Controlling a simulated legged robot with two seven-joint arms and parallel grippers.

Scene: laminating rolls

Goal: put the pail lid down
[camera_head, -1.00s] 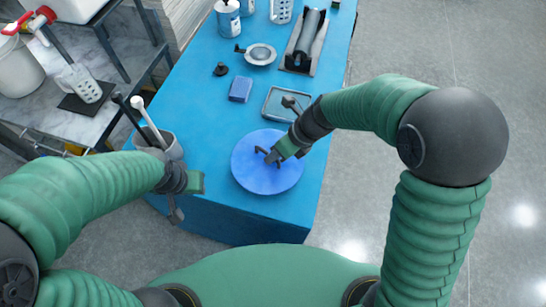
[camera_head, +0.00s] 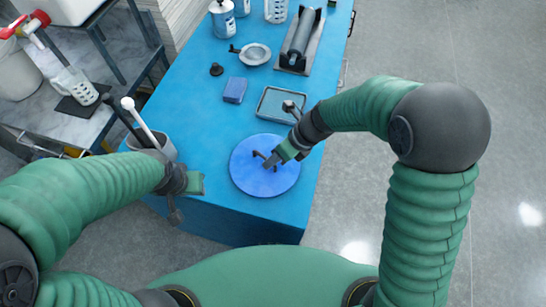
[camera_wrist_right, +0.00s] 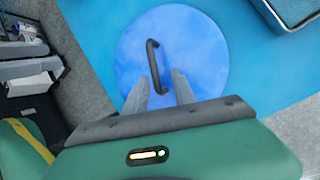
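The pail lid is a round blue disc (camera_head: 265,178) at the near end of the blue table. It looks flat on the table top, though a small gap under it would be hard to see. Its dark bar handle (camera_wrist_right: 153,62) stands up near its middle. My right gripper (camera_wrist_right: 160,88) is over the lid. Its two fingers are apart, with the near end of the handle between them and no clear contact. My left gripper (camera_head: 193,184) is left of the lid, beside the table's near left corner; its fingers are not clear.
The blue table (camera_head: 190,110) also bears a grey tray (camera_head: 283,104), a blue block (camera_head: 235,90), a small strainer-like dish (camera_head: 255,54) and a roller in a tray (camera_head: 301,42). A grey holder with tools (camera_head: 155,150) is near my left gripper.

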